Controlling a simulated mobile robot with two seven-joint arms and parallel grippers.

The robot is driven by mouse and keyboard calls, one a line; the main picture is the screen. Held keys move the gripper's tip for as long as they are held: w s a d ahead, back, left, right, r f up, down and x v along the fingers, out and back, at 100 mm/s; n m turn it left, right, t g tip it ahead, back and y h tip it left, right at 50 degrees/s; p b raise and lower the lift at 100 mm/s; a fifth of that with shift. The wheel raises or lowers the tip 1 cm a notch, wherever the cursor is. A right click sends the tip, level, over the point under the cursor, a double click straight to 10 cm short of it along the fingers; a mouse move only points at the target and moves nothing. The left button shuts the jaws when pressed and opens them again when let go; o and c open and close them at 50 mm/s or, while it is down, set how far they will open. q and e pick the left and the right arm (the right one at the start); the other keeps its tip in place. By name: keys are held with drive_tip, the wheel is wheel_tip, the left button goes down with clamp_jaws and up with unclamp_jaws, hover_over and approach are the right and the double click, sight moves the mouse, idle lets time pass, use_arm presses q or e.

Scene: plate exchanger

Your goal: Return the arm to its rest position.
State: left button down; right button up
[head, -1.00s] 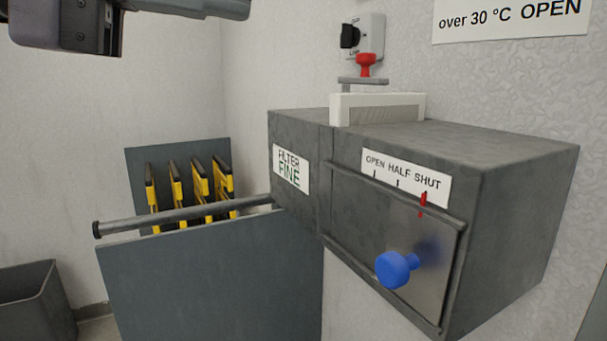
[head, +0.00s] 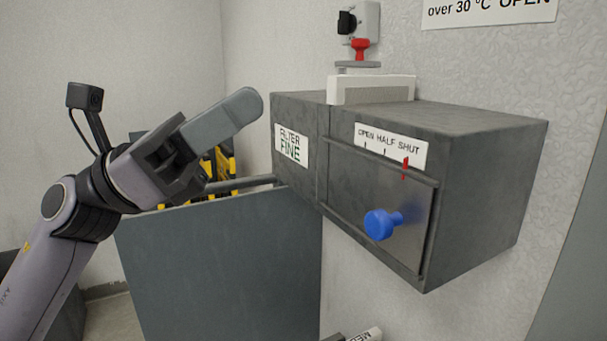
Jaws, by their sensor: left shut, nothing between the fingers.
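My left arm (head: 62,235) comes in from the lower left. Its gripper (head: 246,103) is shut and empty, pointing up and to the right. It is in front of the rack with yellow-edged plates (head: 229,163) and hides much of it. In the picture the fingertips come close to the left edge of the grey exchanger box (head: 478,200); whether they touch it I cannot tell, though they look apart. My right gripper is not in view.
The box has a FILTER FINE label (head: 291,145), a blue knob (head: 380,223) and a red pointer (head: 405,168) at SHUT. A red knob (head: 360,47) is on the wall fitting above. A grey panel (head: 225,265) stands below the gripper. A labelled piece (head: 365,335) shows at the bottom edge.

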use_arm(q)
drive_tip(key=w+a+f+m+t+y, duration=0.25)
drive_tip(key=f+m+t+y, duration=0.35)
drive_tip(key=f+m, duration=0.45)
drive_tip(key=w+a+f+m+t+y, duration=0.2)
drive_tip(key=a+f+m+t+y, duration=0.3)
drive_tip(key=f+m, duration=0.6)
drive_tip(key=w+a+f+m+t+y, duration=0.25)
drive_tip(key=f+m+t+y, duration=0.4)
drive_tip(key=f+m, duration=0.4)
drive_tip(key=s+a+f+n+g+y, duration=0.15)
drive_tip(key=s+f+n+g, duration=0.35)
drive_tip(key=s+f, duration=0.6)
drive_tip(key=s+a+f+n+g+y, duration=0.1)
drive_tip(key=s+f+n+g+y, duration=0.15)
drive_tip(key=s+f+n, duration=0.8)
wheel_tip(320, 180, up, 5)
drive_tip(key=w+a+m+p, duration=0.1)
drive_tip(key=w+m+p, duration=0.1)
drive_tip(key=p, duration=1)
drive_tip(key=shift+w+a+r+m+g, duration=0.2)
drive_tip(key=shift+w+m+g, duration=0.15)
drive_tip(key=shift+m, duration=0.3)
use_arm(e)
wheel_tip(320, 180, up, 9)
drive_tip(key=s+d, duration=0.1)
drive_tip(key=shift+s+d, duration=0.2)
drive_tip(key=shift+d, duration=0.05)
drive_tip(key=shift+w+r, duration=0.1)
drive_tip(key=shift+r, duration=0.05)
